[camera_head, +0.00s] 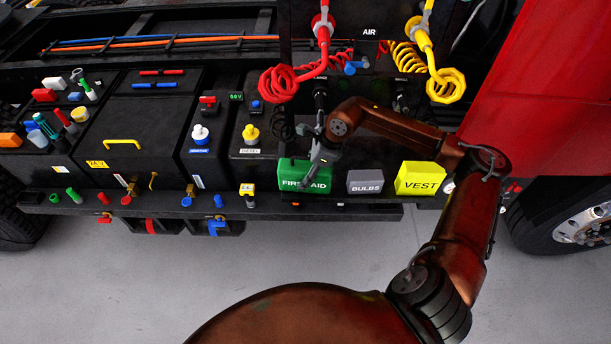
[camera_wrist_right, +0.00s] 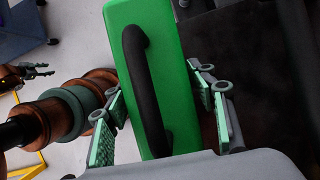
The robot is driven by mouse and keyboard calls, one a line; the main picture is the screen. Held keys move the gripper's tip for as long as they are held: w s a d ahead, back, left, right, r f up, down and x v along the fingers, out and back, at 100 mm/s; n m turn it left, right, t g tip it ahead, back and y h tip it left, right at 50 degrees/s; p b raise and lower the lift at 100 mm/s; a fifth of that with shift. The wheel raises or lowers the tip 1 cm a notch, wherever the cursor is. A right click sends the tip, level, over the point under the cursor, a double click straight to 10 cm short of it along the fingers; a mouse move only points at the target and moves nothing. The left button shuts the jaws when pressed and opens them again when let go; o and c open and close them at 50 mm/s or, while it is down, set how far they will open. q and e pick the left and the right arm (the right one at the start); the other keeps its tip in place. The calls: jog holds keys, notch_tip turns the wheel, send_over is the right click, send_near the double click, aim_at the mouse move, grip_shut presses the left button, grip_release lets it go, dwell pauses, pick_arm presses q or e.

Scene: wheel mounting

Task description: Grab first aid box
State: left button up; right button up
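The green first aid box (camera_head: 300,177) stands on the truck's side ledge, left of the grey bulbs box. In the right wrist view the box (camera_wrist_right: 170,50) fills the middle, with its black handle (camera_wrist_right: 147,90) facing the camera. My right gripper (camera_head: 318,165) is at the box from above. In the wrist view its fingers (camera_wrist_right: 163,105) are open and straddle the box, one pair of pads on each side. A narrow gap shows on the right side; I cannot tell whether the left pads touch. A small brown gripper shape, probably my left gripper (camera_wrist_right: 38,71), shows at the wrist view's left edge.
The grey bulbs box (camera_head: 365,187) and yellow vest box (camera_head: 421,178) stand to the right on the ledge. Red (camera_head: 279,84) and yellow (camera_head: 446,86) coiled hoses hang above. Black tanks with caps stand to the left. The grey floor in front is clear.

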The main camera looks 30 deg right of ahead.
jog(key=c, duration=1.3)
jog(key=shift+r, duration=0.1)
